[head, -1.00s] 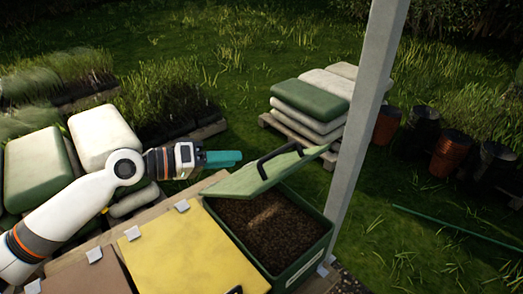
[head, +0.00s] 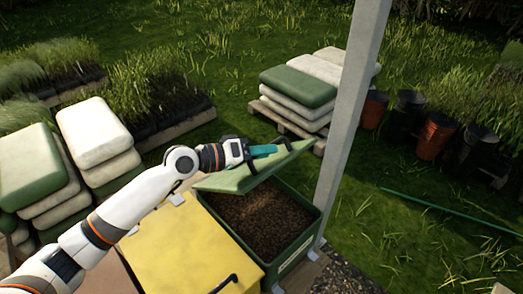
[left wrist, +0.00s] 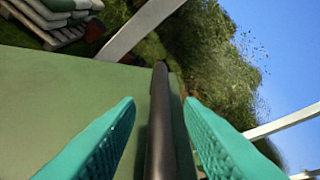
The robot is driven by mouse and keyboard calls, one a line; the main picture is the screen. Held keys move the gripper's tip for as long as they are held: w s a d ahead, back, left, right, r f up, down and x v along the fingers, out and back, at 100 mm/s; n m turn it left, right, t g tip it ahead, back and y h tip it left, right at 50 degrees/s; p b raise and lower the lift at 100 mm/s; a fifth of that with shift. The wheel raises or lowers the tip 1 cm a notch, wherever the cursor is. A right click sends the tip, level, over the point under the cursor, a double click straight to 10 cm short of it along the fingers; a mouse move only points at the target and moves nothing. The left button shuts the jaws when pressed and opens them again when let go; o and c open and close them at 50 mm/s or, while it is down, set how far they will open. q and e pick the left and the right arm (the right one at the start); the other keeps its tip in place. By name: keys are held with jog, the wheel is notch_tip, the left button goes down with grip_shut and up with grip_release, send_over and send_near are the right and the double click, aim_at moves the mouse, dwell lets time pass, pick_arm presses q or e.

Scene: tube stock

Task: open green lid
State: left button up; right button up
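The green lid (head: 232,181) belongs to a dark green bin (head: 300,246) filled with brown soil-like material. The lid stands tilted up, its soil partly uncovered. My left gripper (head: 264,150) is at the lid's black handle, which it partly hides in the head view. In the left wrist view my two teal fingers (left wrist: 160,140) are open, one on each side of the black handle bar (left wrist: 160,125). Gaps show between the bar and both fingers. The lid's green surface (left wrist: 60,100) fills the left of that view. My right gripper is not in view.
A yellow lid (head: 190,255) with a dark handle lies left of the green bin. A grey post (head: 345,130) rises close at the bin's right. Stacked sacks (head: 298,88) on a pallet stand behind, more sacks (head: 93,130) at left. Pots (head: 435,135) stand at right.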

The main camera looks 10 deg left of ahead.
pick_arm(q)
grip_shut()
